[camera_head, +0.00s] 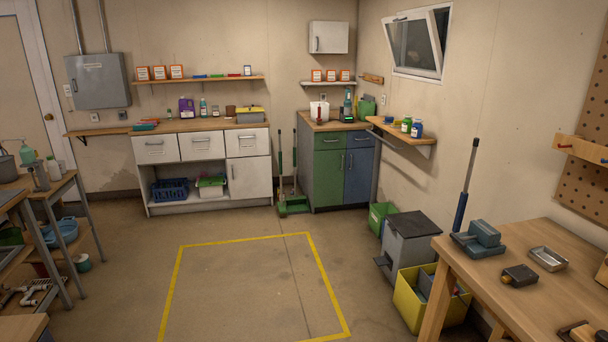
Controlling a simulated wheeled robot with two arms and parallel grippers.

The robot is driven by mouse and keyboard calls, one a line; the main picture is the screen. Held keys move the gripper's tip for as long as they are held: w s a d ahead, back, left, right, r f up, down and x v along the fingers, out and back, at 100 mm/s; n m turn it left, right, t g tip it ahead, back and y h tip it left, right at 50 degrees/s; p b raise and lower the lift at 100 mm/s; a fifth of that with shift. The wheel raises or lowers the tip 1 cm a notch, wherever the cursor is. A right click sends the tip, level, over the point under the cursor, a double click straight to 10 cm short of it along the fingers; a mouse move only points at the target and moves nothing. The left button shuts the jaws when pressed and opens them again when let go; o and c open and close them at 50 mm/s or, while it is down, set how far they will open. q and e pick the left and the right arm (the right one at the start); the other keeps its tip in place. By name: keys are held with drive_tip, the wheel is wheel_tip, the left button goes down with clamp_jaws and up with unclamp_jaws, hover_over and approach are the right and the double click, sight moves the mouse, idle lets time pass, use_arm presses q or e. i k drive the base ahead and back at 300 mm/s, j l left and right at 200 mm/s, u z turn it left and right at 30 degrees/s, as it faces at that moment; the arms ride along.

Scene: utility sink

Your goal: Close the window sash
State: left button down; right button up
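The window (415,45) is high on the right wall near the back corner. Its white-framed sash (440,38) is tilted out from the wall into the room, so it stands open. The pane is dark. A small wall shelf (400,136) with bottles is fixed below the window. Neither of my grippers shows in the head view, so their state and place cannot be seen.
A yellow floor outline (254,236) marks clear floor ahead. Along the right wall stand a green and blue cabinet (340,165), a grey pedal bin (408,245), a yellow bin (408,306) and a wooden workbench (500,290). White cabinets (158,149) line the back wall.

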sight(428, 14)
drive_tip(key=i+j+u, duration=0.1)
drive_tip(key=i, duration=1)
drive_tip(key=i+j+u, duration=0.1)
drive_tip(key=i, duration=1)
drive_tip(key=i+z, duration=0.15)
drive_tip(key=i, duration=0.35)
drive_tip(key=i+z, duration=0.15)
drive_tip(key=i, duration=0.35)
drive_tip(key=i+j+z, duration=0.2)
drive_tip(key=i, duration=0.25)
drive_tip(key=i+j+z, duration=0.15)
drive_tip(key=i, duration=0.35)
drive_tip(key=i+j+z, duration=0.15)
drive_tip(key=i, duration=0.3)
drive_tip(key=j, duration=0.1)
